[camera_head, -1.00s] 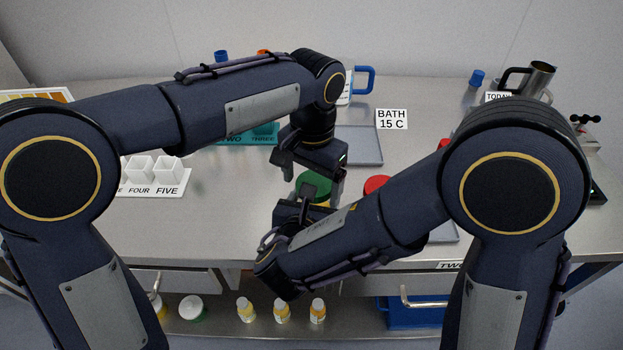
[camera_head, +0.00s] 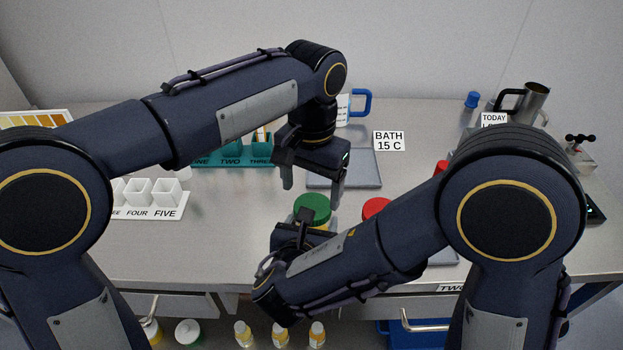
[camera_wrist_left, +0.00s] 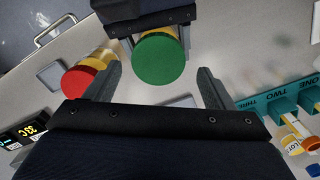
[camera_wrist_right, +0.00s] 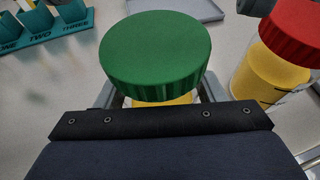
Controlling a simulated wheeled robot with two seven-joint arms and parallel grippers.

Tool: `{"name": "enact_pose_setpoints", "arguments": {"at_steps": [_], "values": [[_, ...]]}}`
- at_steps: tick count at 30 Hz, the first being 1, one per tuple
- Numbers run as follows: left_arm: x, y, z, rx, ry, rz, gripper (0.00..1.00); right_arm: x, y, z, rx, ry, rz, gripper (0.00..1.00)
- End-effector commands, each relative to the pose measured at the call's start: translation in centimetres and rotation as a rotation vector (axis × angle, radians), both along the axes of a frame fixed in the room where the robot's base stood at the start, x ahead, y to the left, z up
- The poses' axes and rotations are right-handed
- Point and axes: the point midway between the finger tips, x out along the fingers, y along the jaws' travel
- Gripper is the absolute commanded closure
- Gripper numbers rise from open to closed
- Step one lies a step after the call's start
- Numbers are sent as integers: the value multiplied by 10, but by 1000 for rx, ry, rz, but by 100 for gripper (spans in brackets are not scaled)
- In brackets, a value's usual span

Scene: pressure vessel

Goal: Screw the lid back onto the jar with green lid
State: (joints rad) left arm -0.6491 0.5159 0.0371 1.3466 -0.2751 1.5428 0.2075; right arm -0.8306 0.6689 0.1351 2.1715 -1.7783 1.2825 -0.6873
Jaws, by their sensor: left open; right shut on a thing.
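The green lid (camera_head: 312,209) sits on top of a jar with yellow contents (camera_wrist_right: 165,98); the head view does not show whether it is screwed tight. In the right wrist view the green lid (camera_wrist_right: 155,50) looks level on the jar. My right gripper (camera_wrist_right: 160,100) is shut on the jar's body below the lid. My left gripper (camera_head: 313,198) is open and empty, above and behind the lid, fingers pointing down. In the left wrist view the green lid (camera_wrist_left: 158,58) lies beyond the open fingers (camera_wrist_left: 160,85), apart from them.
A jar with a red lid (camera_head: 376,207) stands right of the green one. A grey tray (camera_head: 370,172) lies behind, by the BATH 15 C sign (camera_head: 389,140). A teal rack (camera_head: 232,155) and white cups (camera_head: 150,192) are at left. A blue-handled mug (camera_head: 361,103) stands at the back.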

Motion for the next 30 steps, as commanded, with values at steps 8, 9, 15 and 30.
{"name": "enact_pose_setpoints", "arguments": {"at_steps": [8, 9, 15, 30], "values": [[3, -3, 21, 12, -15, 501, 24, 0, 0, 0, 0, -1, 0, 100], [3, -4, 24, 14, -17, 576, 24, 0, 0, 0, 0, -1, 0, 100], [4, -4, 35, 20, -23, 848, 24, 0, 0, 0, 0, -1, 0, 100], [4, -4, 35, 23, -24, 921, 24, 0, 0, 0, 0, -1, 0, 100]]}}
